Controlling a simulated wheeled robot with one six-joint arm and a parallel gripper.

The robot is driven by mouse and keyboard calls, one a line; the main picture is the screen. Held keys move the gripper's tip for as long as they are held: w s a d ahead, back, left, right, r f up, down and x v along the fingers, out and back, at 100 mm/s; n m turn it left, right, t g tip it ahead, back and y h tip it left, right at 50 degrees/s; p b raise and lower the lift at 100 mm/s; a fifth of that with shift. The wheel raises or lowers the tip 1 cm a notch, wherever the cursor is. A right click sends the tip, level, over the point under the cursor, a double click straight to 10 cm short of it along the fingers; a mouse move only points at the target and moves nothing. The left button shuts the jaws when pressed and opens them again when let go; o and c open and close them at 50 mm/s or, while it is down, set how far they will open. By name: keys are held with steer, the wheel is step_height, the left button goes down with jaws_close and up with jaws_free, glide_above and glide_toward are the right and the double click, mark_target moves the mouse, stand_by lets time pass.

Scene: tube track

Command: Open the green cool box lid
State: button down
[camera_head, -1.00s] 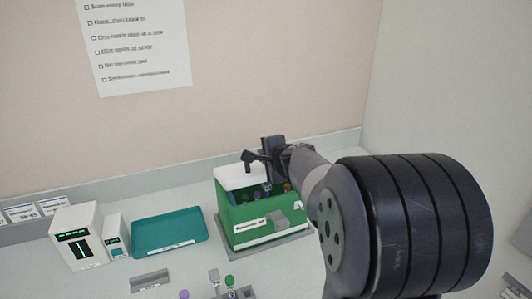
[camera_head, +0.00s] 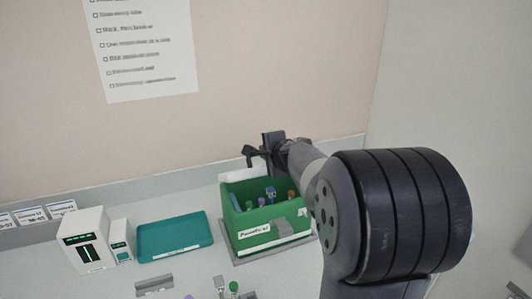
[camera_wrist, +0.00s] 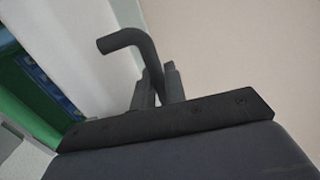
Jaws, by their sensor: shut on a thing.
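The green cool box (camera_head: 262,243) stands on a grey base on the bench, in the middle of the head view. Its white lid (camera_head: 232,176) is raised at the back, and several tubes with coloured caps (camera_head: 271,194) show inside. My gripper (camera_head: 262,153) is above the back of the box. In the wrist view my gripper (camera_wrist: 159,88) is shut on a dark bent handle (camera_wrist: 128,41), with the white lid (camera_wrist: 88,50) beside it. Part of the lid is hidden behind my gripper and arm in the head view.
A teal tray (camera_head: 174,236) lies left of the box, with a white device (camera_head: 87,240) and a smaller white unit (camera_head: 120,240) further left. A grey block (camera_head: 155,284) and small capped tubes (camera_head: 233,286) are at the front. The wall is close behind the box.

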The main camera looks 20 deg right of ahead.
steer(key=c, duration=1.6)
jaws_free()
steer(key=shift+o, duration=0.2)
steer(key=shift+s, duration=0.1)
steer(key=v, duration=1)
steer(key=shift+s+r, duration=0.2)
steer(key=shift+s, duration=0.1)
steer(key=x, duration=1.1)
steer(key=shift+s, duration=0.1)
